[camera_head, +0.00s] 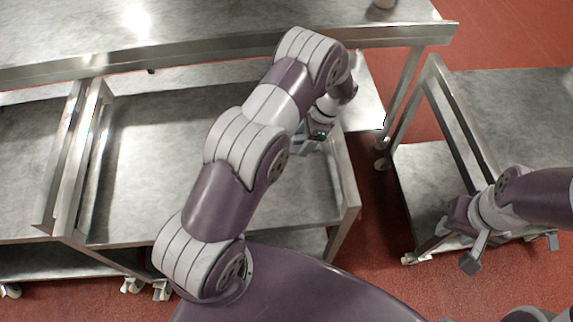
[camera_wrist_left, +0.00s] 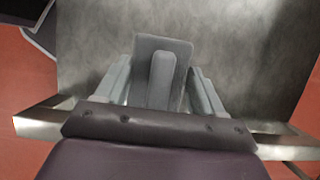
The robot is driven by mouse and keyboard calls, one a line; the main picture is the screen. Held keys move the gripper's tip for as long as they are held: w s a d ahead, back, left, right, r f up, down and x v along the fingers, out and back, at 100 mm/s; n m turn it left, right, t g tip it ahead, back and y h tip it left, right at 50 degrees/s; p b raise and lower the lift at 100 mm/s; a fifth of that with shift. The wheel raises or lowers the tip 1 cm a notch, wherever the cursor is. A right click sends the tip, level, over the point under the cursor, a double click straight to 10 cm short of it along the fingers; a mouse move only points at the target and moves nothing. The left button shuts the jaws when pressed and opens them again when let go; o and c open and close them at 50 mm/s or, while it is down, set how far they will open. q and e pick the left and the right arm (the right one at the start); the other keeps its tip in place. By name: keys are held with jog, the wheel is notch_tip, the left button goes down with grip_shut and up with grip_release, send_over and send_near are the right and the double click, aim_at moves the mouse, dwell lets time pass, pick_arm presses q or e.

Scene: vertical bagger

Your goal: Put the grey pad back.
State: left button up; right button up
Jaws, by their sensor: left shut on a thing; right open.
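The grey pad (camera_wrist_left: 145,57) is a small flat plate with a raised rounded ridge along its middle. In the left wrist view it sits between the two fingers of my left gripper (camera_wrist_left: 160,88), which is shut on it. In the head view my left gripper (camera_head: 312,142) is over the right end of a steel cart top (camera_head: 150,170), and the arm hides much of it. I cannot tell whether the pad touches the steel. My right gripper (camera_head: 455,245) is open and empty at the lower right, by the right-hand steel cart.
Raised steel rails (camera_head: 78,150) divide the carts at left. The right-hand steel cart (camera_head: 520,110) stands apart, with red floor (camera_head: 375,235) between.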

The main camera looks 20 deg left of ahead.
pick_arm(q)
jog(key=s+a+f+p, duration=0.1)
jog(key=s, duration=0.2)
jog(key=s+a+f+p, duration=0.1)
jog(key=s, duration=0.3)
jog(key=s+a+f+p, duration=0.1)
jog(key=s+f, duration=0.1)
jog(key=s, duration=0.1)
jog(key=shift+s+a, duration=0.15)
jog(key=shift+s, duration=0.15)
jog(key=shift+x, duration=1.2)
jog(key=f, duration=0.1)
jog(key=f+p, duration=0.1)
jog(key=f, duration=0.1)
jog(key=shift+s+f, duration=0.3)
pick_arm(e)
jog(key=r, duration=0.1)
jog(key=s+r, duration=0.1)
jog(key=r, duration=0.3)
jog(key=shift+s+r, duration=0.1)
jog(key=shift+s, duration=0.15)
pick_arm(q)
jog(key=shift+f, duration=0.15)
jog(key=o, duration=0.6)
jog(key=shift+w+f, duration=0.1)
jog(key=o, duration=0.4)
